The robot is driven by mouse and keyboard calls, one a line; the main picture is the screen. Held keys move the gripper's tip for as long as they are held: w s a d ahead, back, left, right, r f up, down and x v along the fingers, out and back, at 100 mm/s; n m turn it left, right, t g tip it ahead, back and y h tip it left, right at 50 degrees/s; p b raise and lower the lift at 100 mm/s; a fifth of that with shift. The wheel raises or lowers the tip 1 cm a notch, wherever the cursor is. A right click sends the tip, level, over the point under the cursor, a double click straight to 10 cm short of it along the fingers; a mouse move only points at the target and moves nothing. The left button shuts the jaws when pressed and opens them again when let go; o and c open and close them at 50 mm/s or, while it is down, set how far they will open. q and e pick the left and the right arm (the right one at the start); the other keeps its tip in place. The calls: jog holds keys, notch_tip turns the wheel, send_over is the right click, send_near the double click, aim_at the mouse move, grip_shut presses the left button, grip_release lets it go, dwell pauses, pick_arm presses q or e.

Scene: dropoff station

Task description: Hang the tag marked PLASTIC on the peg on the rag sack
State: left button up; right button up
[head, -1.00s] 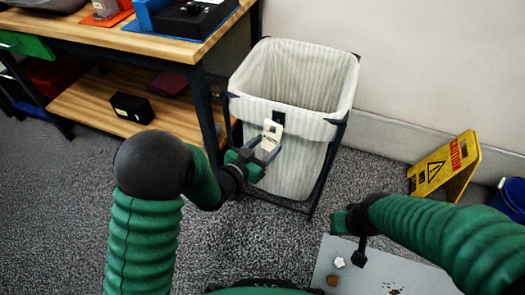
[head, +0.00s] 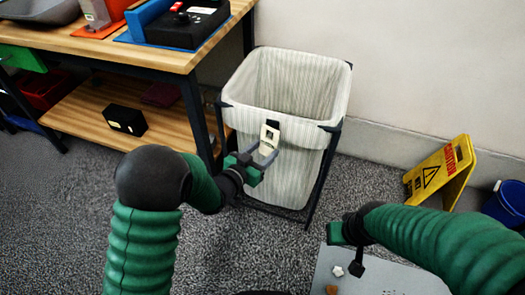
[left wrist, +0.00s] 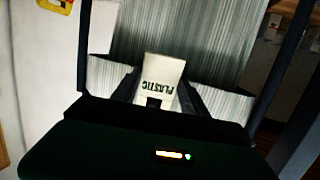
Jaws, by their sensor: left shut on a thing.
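The white tag marked PLASTIC (head: 268,137) is held up at the front of the rag sack; its lettering reads upside down in the left wrist view (left wrist: 162,72). My left gripper (head: 265,153) is shut on the tag's lower part. The rag sack (head: 300,160) is a pale striped liner in a dark frame. A small dark piece (head: 273,124), apparently the peg's mount, shows at the tag's top edge. I cannot tell whether the peg is through the tag's hole. My right gripper (head: 350,255) is by the grey board; its jaws are unclear.
A wooden workbench (head: 165,55) with a lower shelf stands left of the sack, close to my left arm. A yellow caution sign (head: 438,170) and a blue bucket (head: 508,203) stand at right. A grey board (head: 385,280) lies at the lower right. Carpet is free between.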

pick_arm(q)
jog(key=o, duration=1.4)
